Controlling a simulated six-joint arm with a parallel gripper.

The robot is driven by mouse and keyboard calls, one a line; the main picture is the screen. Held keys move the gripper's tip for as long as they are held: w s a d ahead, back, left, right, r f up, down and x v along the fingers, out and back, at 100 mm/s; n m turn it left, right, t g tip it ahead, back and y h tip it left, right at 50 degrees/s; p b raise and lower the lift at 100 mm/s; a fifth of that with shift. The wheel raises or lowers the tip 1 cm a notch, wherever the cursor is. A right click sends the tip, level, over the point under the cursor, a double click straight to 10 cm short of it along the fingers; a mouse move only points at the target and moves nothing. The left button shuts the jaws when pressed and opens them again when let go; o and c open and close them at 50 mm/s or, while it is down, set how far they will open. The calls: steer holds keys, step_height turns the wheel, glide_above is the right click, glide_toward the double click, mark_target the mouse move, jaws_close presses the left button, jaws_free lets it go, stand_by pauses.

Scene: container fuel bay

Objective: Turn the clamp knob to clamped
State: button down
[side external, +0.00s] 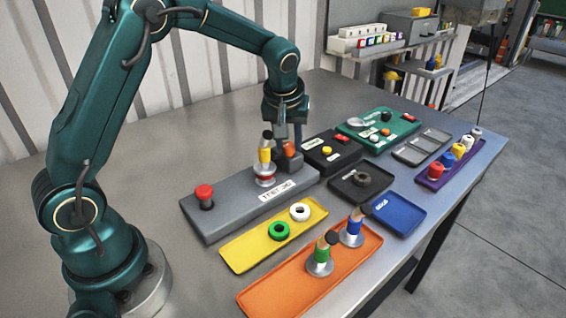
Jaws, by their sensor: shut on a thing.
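The clamp knob (289,147) is a small orange piece on a dark block at the right end of the grey fixture (230,213). My gripper (287,141) points down over it, with its fingers shut on the knob. The fingers partly cover the knob, so its turn angle and any clamp marking cannot be read. Just left of my gripper, a yellow piece with a black top (265,154) stands upright on a red-and-silver seat on the same fixture.
A red button (204,194) sits at the fixture's left end. In front are a yellow tray (240,258) with green and white rings and an orange tray (270,297) with two capped pieces. A black box (322,161) with a yellow button stands close right.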

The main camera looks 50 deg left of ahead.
steer(key=shift+n, duration=0.5)
steer(key=c, duration=0.5)
jaws_free()
steer(key=shift+c, duration=0.2)
steer(key=shift+r, duration=0.1)
steer(key=shift+v, duration=2.5)
steer(key=shift+d, duration=0.1)
